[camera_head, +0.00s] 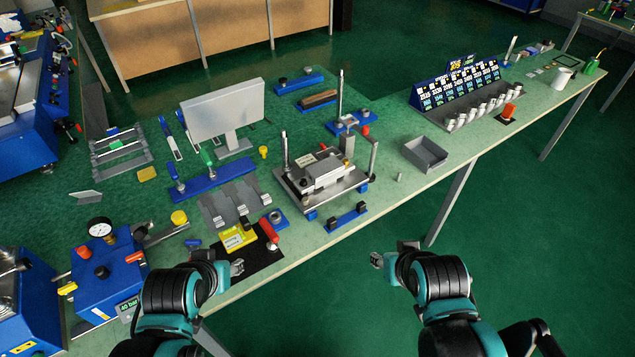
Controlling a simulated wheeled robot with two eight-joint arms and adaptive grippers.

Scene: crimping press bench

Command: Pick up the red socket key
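A red, handle-like piece (268,231) lies on a black mat (262,258) at the front edge of the bench, beside a yellow block (238,238). A second red-orange piece (509,111) stands upright on a small dark pad at the right, near a rack of white cups. I cannot tell for certain which one is the red socket key. My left gripper (222,264) is just left of and nearer than the black mat, with its fingers apart and empty. My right gripper (392,256) is off the bench's front edge, with its fingers apart and empty.
A metal press fixture (322,175) stands mid-bench, with a grey tray (425,154) to its right. A monitor (223,112) stands behind. A blue gauge box (108,270) is at left. The labelled rack (455,90) is at right. Bench surface is free around the grey tray.

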